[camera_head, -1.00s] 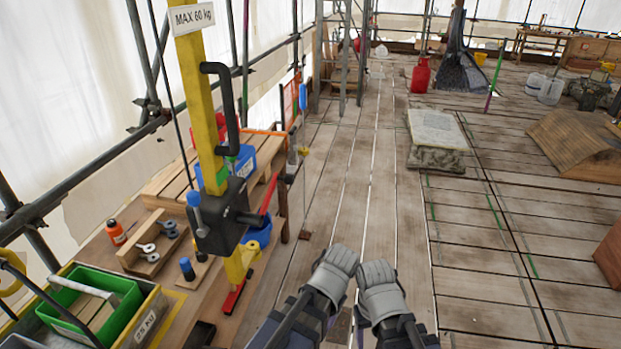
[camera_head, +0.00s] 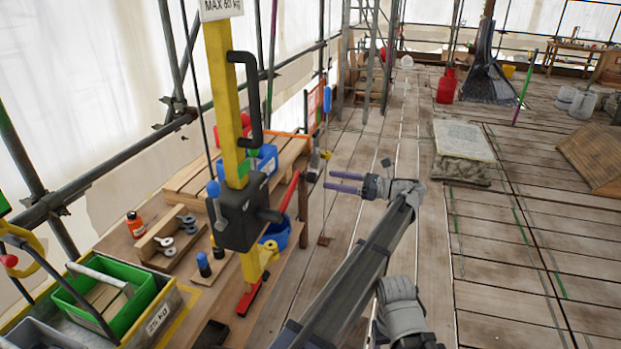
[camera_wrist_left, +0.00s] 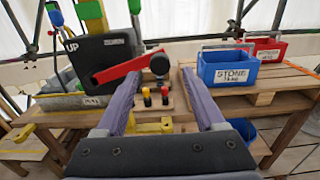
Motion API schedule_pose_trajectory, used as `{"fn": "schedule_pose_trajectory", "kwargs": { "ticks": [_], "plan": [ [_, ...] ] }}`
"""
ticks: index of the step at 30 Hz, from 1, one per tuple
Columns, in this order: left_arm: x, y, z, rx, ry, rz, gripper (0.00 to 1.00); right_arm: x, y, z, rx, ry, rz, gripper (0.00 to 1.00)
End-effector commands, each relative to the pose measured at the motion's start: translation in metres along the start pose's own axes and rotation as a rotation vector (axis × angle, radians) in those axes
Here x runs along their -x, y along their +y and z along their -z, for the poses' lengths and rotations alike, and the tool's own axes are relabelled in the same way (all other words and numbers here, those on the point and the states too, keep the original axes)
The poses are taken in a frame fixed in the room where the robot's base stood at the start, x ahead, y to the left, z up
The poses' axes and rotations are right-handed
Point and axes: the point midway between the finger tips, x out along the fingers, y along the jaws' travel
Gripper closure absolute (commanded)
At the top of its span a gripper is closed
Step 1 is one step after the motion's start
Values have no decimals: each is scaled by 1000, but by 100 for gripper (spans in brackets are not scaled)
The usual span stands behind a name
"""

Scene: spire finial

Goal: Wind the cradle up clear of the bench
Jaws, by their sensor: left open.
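The winch is a black box (camera_head: 241,214) on a yellow post, with a red crank arm (camera_head: 290,191) on its right side. In the left wrist view the box is marked UP, and the red crank arm (camera_wrist_left: 117,72) slants across to a black knob (camera_wrist_left: 160,64). My left gripper (camera_head: 345,182) is open and empty, right of the crank and apart from it, fingers pointing left. What seems to be the cradle (camera_head: 160,319), a yellow-edged tray marked 25 KG, holds a green bin (camera_head: 130,312) at the lower left. My right gripper is out of sight; only its arm shows.
A black bar handle (camera_head: 253,100) stands out from the post above the winch. An orange bottle (camera_head: 136,224) stands on the bench.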

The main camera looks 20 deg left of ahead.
Motion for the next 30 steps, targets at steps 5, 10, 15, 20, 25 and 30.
{"fn": "schedule_pose_trajectory", "kwargs": {
  "ticks": [5,10,15,20,25,30],
  "plan": [
    [-10,1,0,2,2,-1,29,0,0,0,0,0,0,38],
    [-30,2,1,2,2,-2,29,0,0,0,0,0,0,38],
    [-57,2,1,3,3,-2,29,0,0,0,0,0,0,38],
    [-75,1,1,3,3,0,29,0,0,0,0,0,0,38],
    [-79,0,1,3,3,1,29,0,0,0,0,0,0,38],
    [-78,0,1,3,3,1,34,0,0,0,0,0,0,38]
  ]
}}
